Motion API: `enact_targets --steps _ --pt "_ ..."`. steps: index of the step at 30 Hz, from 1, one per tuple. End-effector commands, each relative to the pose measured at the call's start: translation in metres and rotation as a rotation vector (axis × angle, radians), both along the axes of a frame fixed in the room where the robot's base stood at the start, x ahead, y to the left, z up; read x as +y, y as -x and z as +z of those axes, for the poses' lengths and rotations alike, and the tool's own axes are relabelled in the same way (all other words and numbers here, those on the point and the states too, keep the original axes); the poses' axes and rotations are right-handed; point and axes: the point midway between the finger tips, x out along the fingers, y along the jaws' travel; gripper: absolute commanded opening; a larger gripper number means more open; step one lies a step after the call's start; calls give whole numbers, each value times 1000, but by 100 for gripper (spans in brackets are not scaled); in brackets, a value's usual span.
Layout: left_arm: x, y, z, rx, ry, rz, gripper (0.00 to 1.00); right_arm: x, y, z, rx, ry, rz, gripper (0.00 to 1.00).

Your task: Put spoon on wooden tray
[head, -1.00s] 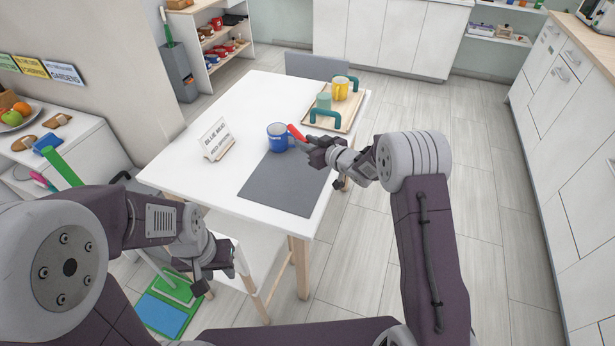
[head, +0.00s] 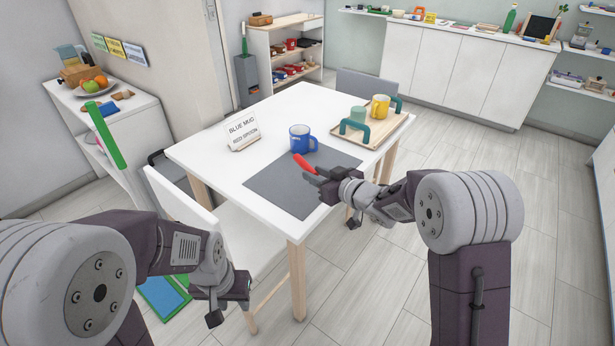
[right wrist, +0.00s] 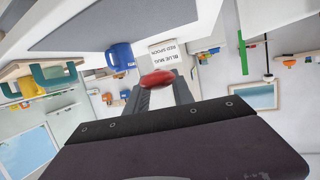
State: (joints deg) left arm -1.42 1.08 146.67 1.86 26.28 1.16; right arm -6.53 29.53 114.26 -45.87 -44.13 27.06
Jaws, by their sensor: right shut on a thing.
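A red spoon (head: 304,163) is held in my right gripper (head: 318,178), above the grey mat (head: 280,187) on the white table. In the right wrist view the red spoon (right wrist: 158,79) shows between the two dark fingertips. The wooden tray (head: 377,133) with green handles stands at the table's far right corner.
A blue mug (head: 302,139) stands at the mat's far edge, close to the spoon. A sign reading "BLUE MUG RED SPOON" (head: 243,130) stands on the left of the table (head: 215,149). A grey chair (head: 365,86) is behind the table, and a white one in front.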

Motion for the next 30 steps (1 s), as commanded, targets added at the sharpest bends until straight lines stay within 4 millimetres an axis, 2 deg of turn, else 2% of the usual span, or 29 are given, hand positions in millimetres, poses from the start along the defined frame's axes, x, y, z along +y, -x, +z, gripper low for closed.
enact_targets --steps 7,12,15,20,26,30 --pt "0 0 -14 0 0 0 36 10 -66 -45 0 1 0 0" --pt "0 0 -16 0 0 0 36 15 -99 -62 0 1 1 0" --pt "0 0 -17 0 0 0 36 16 -106 -66 0 1 0 0" --pt "0 0 -18 0 0 0 36 16 -108 -70 2 0 0 0" --pt "0 0 -36 0 0 0 36 16 -107 -105 3 -1 0 0" --pt "0 0 -34 0 0 0 36 16 -107 -106 0 1 1 0"
